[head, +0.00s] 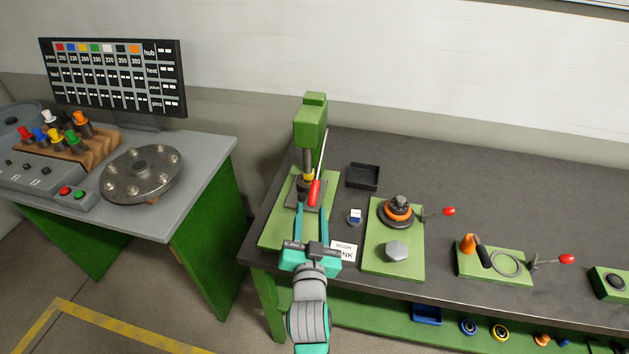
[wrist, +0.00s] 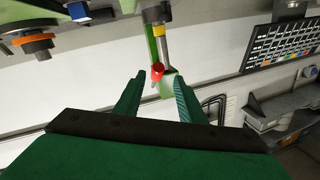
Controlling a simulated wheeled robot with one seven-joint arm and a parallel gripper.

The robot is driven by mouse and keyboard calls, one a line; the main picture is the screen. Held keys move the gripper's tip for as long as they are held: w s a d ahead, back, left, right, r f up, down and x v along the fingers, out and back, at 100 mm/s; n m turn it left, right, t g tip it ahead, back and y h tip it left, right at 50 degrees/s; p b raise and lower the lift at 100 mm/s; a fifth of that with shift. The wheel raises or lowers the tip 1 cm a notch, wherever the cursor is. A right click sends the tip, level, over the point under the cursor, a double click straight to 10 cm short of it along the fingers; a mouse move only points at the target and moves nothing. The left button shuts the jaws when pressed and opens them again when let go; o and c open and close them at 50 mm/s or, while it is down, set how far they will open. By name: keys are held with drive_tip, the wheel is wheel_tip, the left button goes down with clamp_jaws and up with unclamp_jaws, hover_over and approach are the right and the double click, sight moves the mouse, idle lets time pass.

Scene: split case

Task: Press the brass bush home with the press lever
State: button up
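The green press (head: 311,125) stands on a green base plate (head: 283,228) at the left end of the dark bench. Its lever slants down toward me and ends in a red handle (head: 315,192). In the wrist view the red lever end (wrist: 157,70) shows beyond and between my fingertips. My gripper (head: 313,207) is open, its two fingers on either side of the handle's lower end; I cannot tell whether they touch it. A yellow band (head: 308,177) shows low on the press ram, also in the wrist view (wrist: 160,31); I cannot tell whether it is the brass bush.
Right of the press are a black tray (head: 363,176), a small blue-and-white piece (head: 355,217) and a label card (head: 344,251). A green plate (head: 376,262) holds an orange-ringed fixture (head: 398,212) with a red-tipped lever. A grey table (head: 205,180) with a flanged disc stands left, across a gap.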

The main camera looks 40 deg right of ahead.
sight(319, 167)
drive_tip(key=shift+w+d+r, duration=0.25)
drive_tip(key=shift+d+r, duration=0.25)
drive_tip(key=shift+d, duration=0.2)
drive_tip(key=x, duration=1)
drive_tip(key=shift+d, duration=0.2)
drive_tip(key=shift+w, duration=0.1)
drive_tip(key=shift+f, duration=0.1)
clamp_jaws()
